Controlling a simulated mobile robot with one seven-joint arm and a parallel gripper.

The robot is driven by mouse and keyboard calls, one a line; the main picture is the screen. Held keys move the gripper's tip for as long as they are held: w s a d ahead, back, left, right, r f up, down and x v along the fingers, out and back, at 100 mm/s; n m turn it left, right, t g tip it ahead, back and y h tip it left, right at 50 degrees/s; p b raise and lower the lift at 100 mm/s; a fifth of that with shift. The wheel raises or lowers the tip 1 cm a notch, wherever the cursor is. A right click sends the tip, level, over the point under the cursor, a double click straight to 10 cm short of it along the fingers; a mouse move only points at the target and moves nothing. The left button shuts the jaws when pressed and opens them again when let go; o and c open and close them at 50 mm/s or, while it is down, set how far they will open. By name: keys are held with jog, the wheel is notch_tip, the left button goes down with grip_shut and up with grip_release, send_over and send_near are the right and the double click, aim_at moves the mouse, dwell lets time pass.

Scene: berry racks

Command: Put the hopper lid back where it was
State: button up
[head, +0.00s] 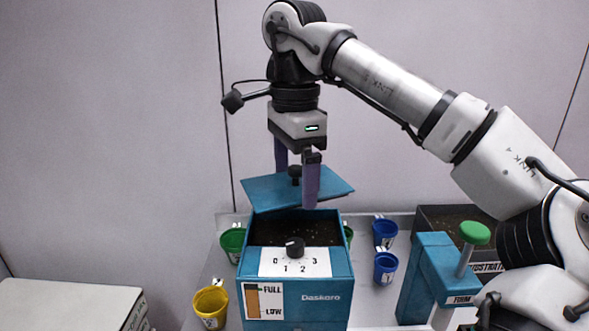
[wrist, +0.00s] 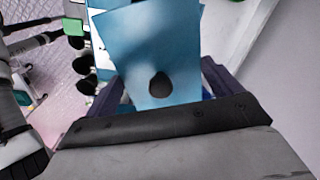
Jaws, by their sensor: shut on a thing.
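The hopper lid (head: 258,192) is a flat blue plate with a black knob (head: 294,174). My gripper (head: 297,182) has purple fingers and is shut on the lid's knob. The lid is held above the open top of the blue hopper (head: 325,308), with its rear part over and behind the opening. Dark contents show in the hopper below the lid. In the wrist view the lid (wrist: 140,45) fills the upper middle, with the knob (wrist: 158,84) between the fingers. Whether the lid touches the hopper's rear rim is hard to tell.
The hopper has a dial (head: 295,247) on its front. A yellow cup (head: 210,303), a green cup (head: 232,240) and blue cups (head: 385,234) hang around it. A blue stand with a green knob (head: 474,233) is at the right, beside a dark-filled tray (head: 450,215).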

notch_tip(320, 180, down, 6)
jog(key=b, duration=0.6)
jog(key=shift+f, duration=0.15)
jog(key=shift+f, duration=0.15)
jog(key=o, duration=0.8)
jog(key=shift+c, duration=0.2)
